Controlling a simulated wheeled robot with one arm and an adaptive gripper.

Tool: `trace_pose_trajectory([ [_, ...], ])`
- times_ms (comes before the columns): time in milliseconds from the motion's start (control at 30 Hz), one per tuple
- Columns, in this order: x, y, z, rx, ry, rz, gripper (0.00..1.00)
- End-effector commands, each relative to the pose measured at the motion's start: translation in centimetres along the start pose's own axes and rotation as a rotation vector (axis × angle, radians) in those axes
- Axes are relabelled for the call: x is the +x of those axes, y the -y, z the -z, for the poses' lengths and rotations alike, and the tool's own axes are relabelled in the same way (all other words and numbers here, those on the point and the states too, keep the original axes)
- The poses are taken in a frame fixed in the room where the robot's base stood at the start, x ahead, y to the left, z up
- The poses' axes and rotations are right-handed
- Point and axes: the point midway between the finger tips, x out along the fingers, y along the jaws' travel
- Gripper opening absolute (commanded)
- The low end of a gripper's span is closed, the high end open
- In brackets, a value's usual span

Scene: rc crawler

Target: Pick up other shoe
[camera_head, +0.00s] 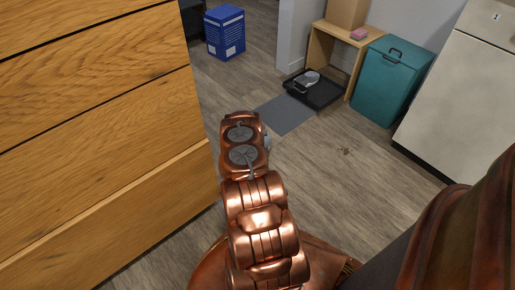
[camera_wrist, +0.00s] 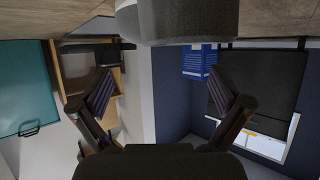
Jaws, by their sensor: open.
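A small light-grey object (camera_head: 309,79), possibly a shoe, lies in a black tray (camera_head: 325,97) on the floor in the head view. It is too small there to identify for certain. I cannot make out a second shoe. My gripper (camera_wrist: 160,82) is open in the wrist view, its two dark fingers spread wide with nothing between them. In the head view my copper arm reaches forward, well short of the tray, and the gripper's fingers are hidden.
A grey mat (camera_head: 286,114) lies before the tray. A wooden bench (camera_head: 352,80), teal bin (camera_head: 391,84) and white cabinet (camera_head: 458,105) stand right. A wooden drawer unit (camera_head: 95,130) is close on the left. A blue box (camera_head: 226,33) stands behind.

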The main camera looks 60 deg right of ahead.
Motion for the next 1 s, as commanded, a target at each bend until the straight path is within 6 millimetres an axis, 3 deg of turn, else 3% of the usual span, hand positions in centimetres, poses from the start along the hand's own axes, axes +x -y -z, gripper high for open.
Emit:
trace_pose_trajectory([
  [267, 1.6, 0.0, -0.3, 0.0, 0.004, 0.001, 1.0],
  [700, 6.1, -0.2, -0.1, 0.001, -0.001, -0.001, 1.0],
  [1000, 6.3, -0.3, -0.1, 0.001, 0.003, -0.002, 0.97],
])
